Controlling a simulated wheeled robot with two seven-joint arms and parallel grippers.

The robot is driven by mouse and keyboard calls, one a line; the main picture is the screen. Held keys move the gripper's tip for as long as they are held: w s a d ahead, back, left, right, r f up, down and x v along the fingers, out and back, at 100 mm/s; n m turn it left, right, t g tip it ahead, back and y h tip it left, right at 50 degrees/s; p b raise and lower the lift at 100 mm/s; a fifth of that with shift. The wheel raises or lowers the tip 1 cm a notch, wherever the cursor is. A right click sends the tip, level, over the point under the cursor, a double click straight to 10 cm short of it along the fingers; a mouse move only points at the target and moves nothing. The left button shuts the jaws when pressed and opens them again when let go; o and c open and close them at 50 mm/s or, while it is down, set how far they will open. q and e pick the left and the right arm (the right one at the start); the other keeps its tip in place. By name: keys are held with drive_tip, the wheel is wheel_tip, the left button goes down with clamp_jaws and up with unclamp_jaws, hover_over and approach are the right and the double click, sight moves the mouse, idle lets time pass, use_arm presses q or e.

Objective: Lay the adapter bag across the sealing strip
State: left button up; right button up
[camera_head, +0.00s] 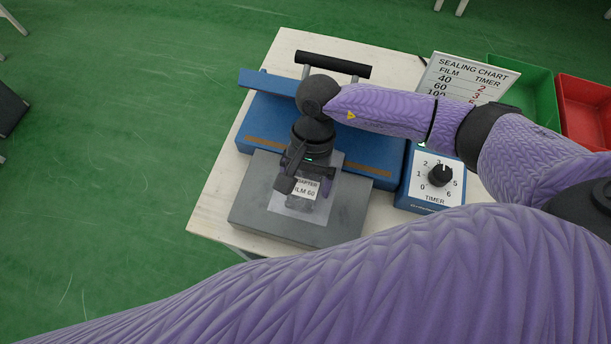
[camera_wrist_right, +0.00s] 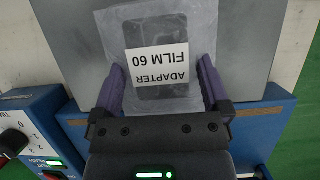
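The adapter bag (camera_head: 299,205) is a clear bag with a dark item and a white "ADAPTER FILM 60" label. It lies on a grey block (camera_head: 250,213) in front of the blue sealer (camera_head: 378,148). The brown sealing strip (camera_head: 368,172) runs along the sealer's front, partly hidden by my right arm. My right gripper (camera_head: 308,188) is low over the bag. In the wrist view the right gripper (camera_wrist_right: 161,75) has its fingers wide apart, one at each side of the bag (camera_wrist_right: 178,28); whether they touch it is unclear. My left gripper is not in view.
The sealer's raised blue arm with a black handle (camera_head: 345,65) stands behind. A timer box (camera_head: 437,180) with a dial is at right. A sealing chart (camera_head: 467,72), a green bin (camera_head: 528,85) and a red bin (camera_head: 585,105) are farther right. Bare table (camera_head: 215,190) shows at left.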

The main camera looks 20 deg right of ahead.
drive_tip(key=shift+r, duration=0.25)
drive_tip(key=p+v, duration=0.1)
drive_tip(key=v, duration=1.1)
drive_tip(key=shift+p, duration=0.3)
drive_tip(key=shift+s, duration=0.1)
